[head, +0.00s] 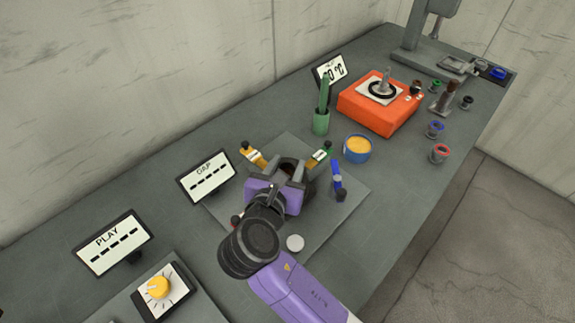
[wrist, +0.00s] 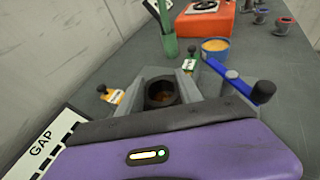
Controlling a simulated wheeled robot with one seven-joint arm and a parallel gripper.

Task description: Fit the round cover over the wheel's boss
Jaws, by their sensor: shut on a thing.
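My gripper (head: 288,172) is over the grey base plate (head: 345,190), its fingers closed around a dark, round, hollow piece (wrist: 162,92) with a brownish inside. I cannot tell whether this piece is the cover or part of the wheel. A pale round disc (head: 295,242) lies to the near right of my gripper in the head view. Coloured cranks with dark knobs surround the gripper: yellow (head: 252,154), green (head: 319,155) and blue (head: 337,176). The blue crank (wrist: 228,75) is close to the right finger in the wrist view. My gripper hides the plate's middle; no wheel boss is clearly visible.
A GAP display (head: 207,177) and a PLAY display (head: 112,242) stand on the left. A green holder (head: 321,123), a blue tub with orange contents (head: 357,148) and an orange box (head: 370,118) stand beyond the plate. The bench's right front strip is clear.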

